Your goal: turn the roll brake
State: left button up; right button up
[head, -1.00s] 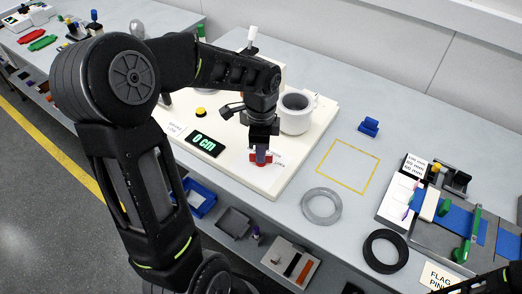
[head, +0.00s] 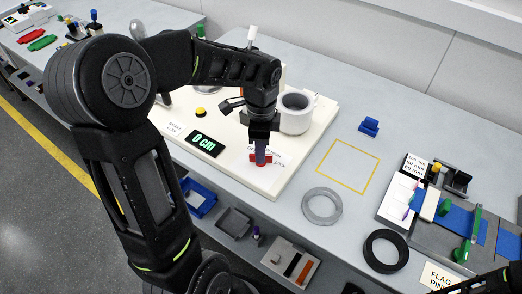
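The roll brake appears to be the small red handle (head: 254,160) near the front edge of a cream board (head: 226,165). My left gripper (head: 261,156) points down at it, with its fingertips at the red part. The fingers cover the middle of the handle, so I cannot see whether they are clamped on it. A black display (head: 204,143) reading "0 cm" in green lies left of the handle. A white cylinder (head: 297,121) with a dark opening stands behind the gripper. Dark parts of my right arm show at the bottom right corner, too cut off to read its fingers.
A yellow square outline (head: 330,190) marks empty table to the right. A clear ring (head: 321,221), a black ring (head: 385,251) and a blue block (head: 369,126) lie around it. A fixture with blue strips (head: 457,217) stands at the far right. A yellow button (head: 201,113) sits on the board.

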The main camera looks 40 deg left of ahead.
pick_arm(q)
notch_tip(320, 180, up, 6)
jog(key=shift+r+b, duration=0.25)
jog(key=shift+b, duration=0.05)
dwell(0.5)
